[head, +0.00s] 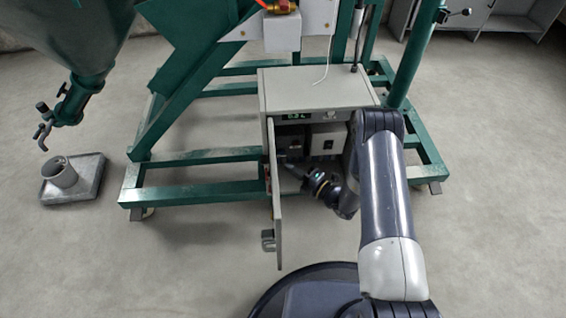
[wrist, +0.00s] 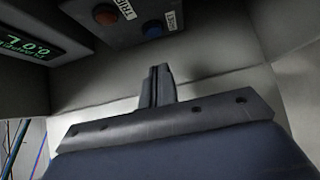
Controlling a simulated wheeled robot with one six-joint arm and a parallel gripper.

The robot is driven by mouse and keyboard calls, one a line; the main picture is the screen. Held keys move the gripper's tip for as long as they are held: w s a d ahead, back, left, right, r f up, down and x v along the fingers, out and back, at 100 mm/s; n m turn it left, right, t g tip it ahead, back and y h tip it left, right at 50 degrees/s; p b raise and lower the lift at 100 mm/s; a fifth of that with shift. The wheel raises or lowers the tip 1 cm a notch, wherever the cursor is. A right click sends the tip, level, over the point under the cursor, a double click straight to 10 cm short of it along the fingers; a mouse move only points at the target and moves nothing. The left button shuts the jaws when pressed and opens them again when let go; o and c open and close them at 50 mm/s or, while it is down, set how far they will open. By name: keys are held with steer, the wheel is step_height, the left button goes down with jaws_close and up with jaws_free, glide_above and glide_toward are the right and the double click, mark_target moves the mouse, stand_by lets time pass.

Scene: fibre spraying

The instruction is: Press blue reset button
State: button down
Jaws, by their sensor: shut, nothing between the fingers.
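The blue reset button (wrist: 152,29) shows near the top of the wrist view, on a dark panel beside a label that appears to read RESET. My gripper (wrist: 158,69) is shut and empty. Its fingertips are below the blue button in the wrist view, with a visible gap in the picture; the true distance is hard to judge. In the head view my gripper (head: 284,160) is inside the open grey cabinet (head: 315,90), partly behind the door's edge. The blue button cannot be made out in the head view.
A red button (wrist: 105,14) labelled TRIP sits left of the blue one. A green digital display (wrist: 25,45) is at the far left. The open cabinet door (head: 278,205) stands left of my arm. A green frame (head: 200,155) surrounds the cabinet.

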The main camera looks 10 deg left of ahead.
steer(key=p+v, duration=0.1)
steer(key=v, duration=0.6)
steer(key=shift+d, duration=0.3)
steer(key=shift+s+a+f, duration=0.1)
